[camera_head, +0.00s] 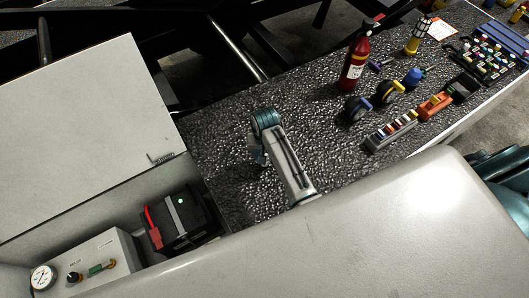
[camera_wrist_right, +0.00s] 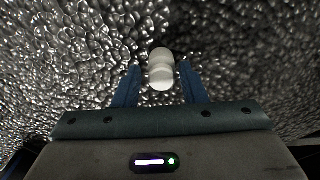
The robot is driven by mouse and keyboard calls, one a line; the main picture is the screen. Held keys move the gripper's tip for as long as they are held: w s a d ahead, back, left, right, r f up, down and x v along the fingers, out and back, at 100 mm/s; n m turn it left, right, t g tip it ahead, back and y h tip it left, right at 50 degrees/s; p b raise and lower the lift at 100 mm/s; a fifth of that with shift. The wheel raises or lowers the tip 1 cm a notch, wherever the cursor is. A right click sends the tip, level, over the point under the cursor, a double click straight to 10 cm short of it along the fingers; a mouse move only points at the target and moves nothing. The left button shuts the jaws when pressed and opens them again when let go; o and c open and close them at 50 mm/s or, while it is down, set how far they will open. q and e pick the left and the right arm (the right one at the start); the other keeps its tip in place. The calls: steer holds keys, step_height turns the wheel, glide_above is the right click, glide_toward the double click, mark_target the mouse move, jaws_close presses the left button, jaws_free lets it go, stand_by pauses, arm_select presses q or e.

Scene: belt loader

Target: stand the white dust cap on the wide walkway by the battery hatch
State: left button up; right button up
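The white dust cap (camera_wrist_right: 161,76) is in the right wrist view, at the dark bumpy walkway, between and just beyond my right fingertips. My right gripper (camera_wrist_right: 160,66) has its blue fingers spread, with a gap on each side of the cap. My left gripper is not in view.
The walkway near the hatch is clear. A pale body panel (camera_head: 330,250) borders the front.

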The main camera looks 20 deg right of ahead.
steer(key=shift+o, duration=0.4)
steer(key=shift+s+r, duration=0.1)
steer(key=shift+s, duration=0.05)
steer(key=shift+s+r, duration=0.1)
steer(key=shift+w+r, duration=0.15)
steer(key=shift+w, duration=0.05)
step_height(320, 180, up, 8)
steer(key=b, duration=0.3)
steer(key=shift+a+r, duration=0.1)
steer(key=shift+r, duration=0.1)
arm_select(q)
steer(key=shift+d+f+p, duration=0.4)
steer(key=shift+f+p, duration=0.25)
steer(key=shift+p, duration=0.2)
arm_select(e)
step_height(320, 180, up, 3)
steer(key=shift+s+r, duration=0.1)
steer(key=shift+s, duration=0.05)
